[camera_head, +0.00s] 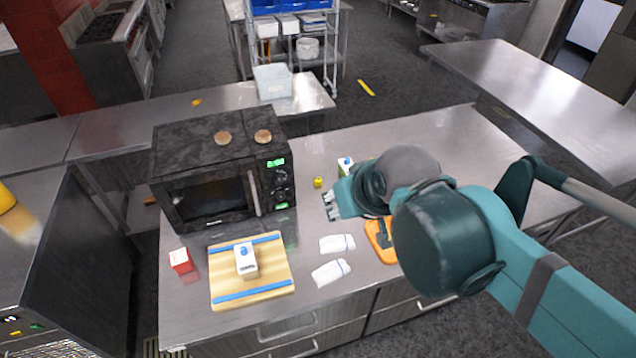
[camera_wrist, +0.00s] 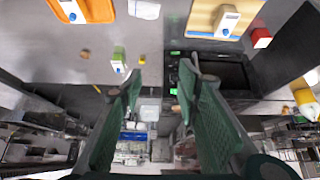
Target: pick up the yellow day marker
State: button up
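The yellow day marker (camera_head: 318,182) is a small yellow block on the steel counter, between the black microwave and a white-and-green carton (camera_head: 345,166). In the wrist view a small pale yellowish thing (camera_wrist: 142,59), likely the marker, lies between the carton (camera_wrist: 118,60) and the microwave, beyond my fingertips. My gripper (camera_head: 330,206) is above the counter, to the right of and nearer than the marker in the head view. In the wrist view its two green fingers (camera_wrist: 160,85) are spread wide, with nothing held between them.
The microwave (camera_head: 208,187) stands left of the marker, with two round buns on top. A cutting board (camera_head: 250,284) with a carton, a red box (camera_head: 181,261), two white cloths (camera_head: 337,243) and an orange board (camera_head: 379,241) lie in front. The right part of the counter looks clear.

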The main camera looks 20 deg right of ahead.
jog(key=w, duration=0.1)
jog(key=n+g+b, duration=0.6)
jog(key=n+g, duration=0.1)
jog(key=n, duration=0.8)
send_over(318, 179)
jog(key=f, duration=3.2)
jog(key=shift+s+f, duration=0.2)
jog(key=shift+f, duration=0.1)
jog(key=shift+w+d+f+n, duration=0.15)
jog(key=shift+f+n, duration=0.15)
jog(key=shift+f, duration=0.15)
jog(key=shift+f, duration=0.1)
jog(key=shift+f, duration=1.2)
